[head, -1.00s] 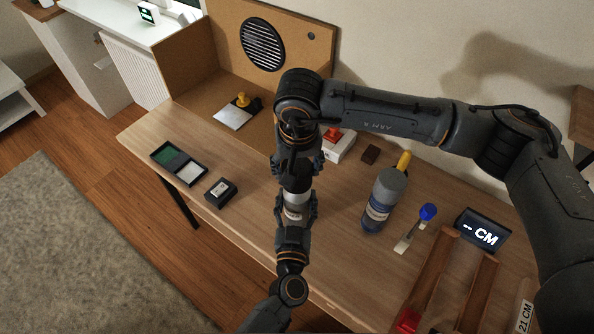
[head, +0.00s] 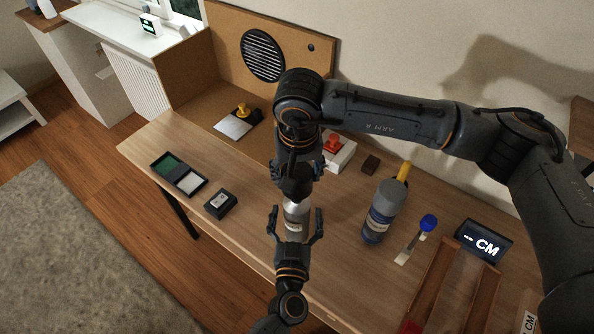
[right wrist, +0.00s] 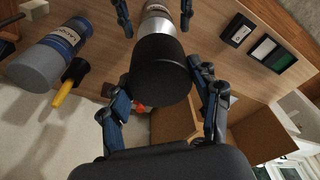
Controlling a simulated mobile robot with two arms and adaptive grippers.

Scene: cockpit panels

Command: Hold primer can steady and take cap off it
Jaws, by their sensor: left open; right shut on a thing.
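The silver primer can (head: 296,217) with a pale label shows between the fingers of my left gripper (head: 295,214), which is open with a finger apart on either side of it. My open left fingers (right wrist: 156,22) flank the can there.
A small dark box (head: 220,199) and an open green-and-white case (head: 179,174) lie left. A white box with a red knob (head: 338,150) is behind.

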